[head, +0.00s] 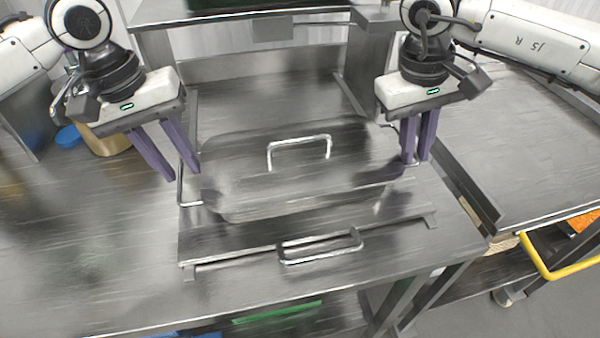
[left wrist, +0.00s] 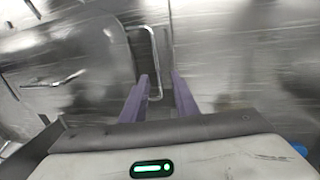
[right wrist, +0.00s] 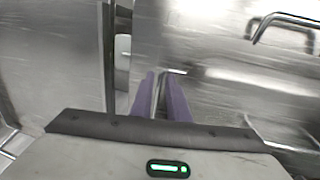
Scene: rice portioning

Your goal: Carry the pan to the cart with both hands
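The steel pan (head: 260,205) sits on the metal counter with a lid (head: 235,155) that carries a wire handle on top. My left gripper (head: 184,175) is open at the pan's left end. In the left wrist view, the pan's side handle (left wrist: 154,45) stands just ahead of and partly between its spread fingers (left wrist: 159,75). My right gripper (head: 416,160) is at the pan's right end, its fingers close together. In the right wrist view the fingers (right wrist: 160,75) are around the thin right side handle, which they mostly hide. The cart (head: 545,262) shows its yellow rail at the right edge.
A flat steel cover with a wire handle (head: 322,257) lies in front of the pan. A raised metal edge (head: 470,190) runs along the right. A tan container (head: 105,143) stands at the left. Bare counter (head: 80,230) lies front left, and floor shows at lower right.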

